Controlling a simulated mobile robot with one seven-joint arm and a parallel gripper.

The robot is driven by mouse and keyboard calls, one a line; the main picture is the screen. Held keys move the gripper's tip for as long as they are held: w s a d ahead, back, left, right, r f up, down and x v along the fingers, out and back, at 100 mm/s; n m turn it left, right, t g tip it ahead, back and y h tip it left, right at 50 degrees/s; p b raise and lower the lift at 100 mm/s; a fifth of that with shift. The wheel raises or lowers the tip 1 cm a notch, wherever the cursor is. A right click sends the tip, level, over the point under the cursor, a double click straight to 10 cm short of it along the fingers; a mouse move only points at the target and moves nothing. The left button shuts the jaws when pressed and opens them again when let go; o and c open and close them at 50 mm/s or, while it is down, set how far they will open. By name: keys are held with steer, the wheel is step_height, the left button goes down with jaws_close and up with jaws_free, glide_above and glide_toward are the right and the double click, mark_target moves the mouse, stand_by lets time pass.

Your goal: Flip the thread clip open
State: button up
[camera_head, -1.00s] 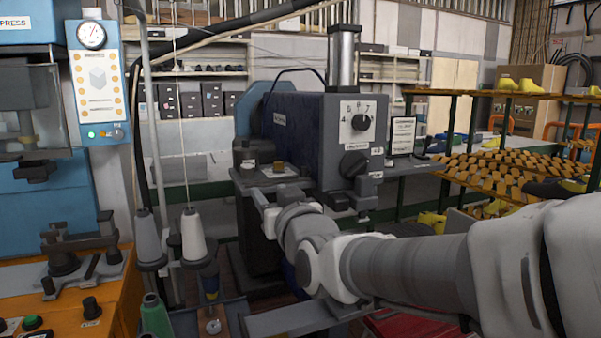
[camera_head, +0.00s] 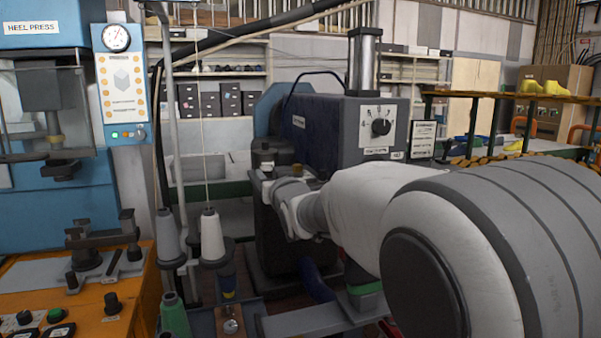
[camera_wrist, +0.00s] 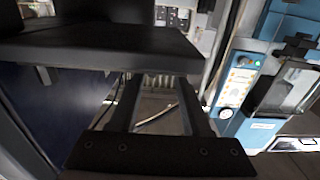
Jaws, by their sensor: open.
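The thread clip cannot be made out in either view; it may be too small or hidden. My gripper (camera_head: 257,183) is small at the end of my arm in the head view, in front of the dark machine's left side. It is open, and no object shows between its fingers. Dark gripper parts fill much of the wrist view, with the fingers (camera_wrist: 160,108) seen apart. A white thread cone (camera_head: 211,237) and a grey cone (camera_head: 167,236) stand left of the gripper, with thread rising from the white one.
The dark blue machine (camera_head: 330,128) stands behind my gripper. The blue heel press (camera_head: 45,215) and its orange bench (camera_head: 100,305) are at left. A green cone (camera_head: 174,316) stands low in front. My arm hides much of the right side.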

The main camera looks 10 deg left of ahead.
steer(key=shift+w+a, duration=0.25)
steer(key=shift+w, duration=0.3)
jaws_close()
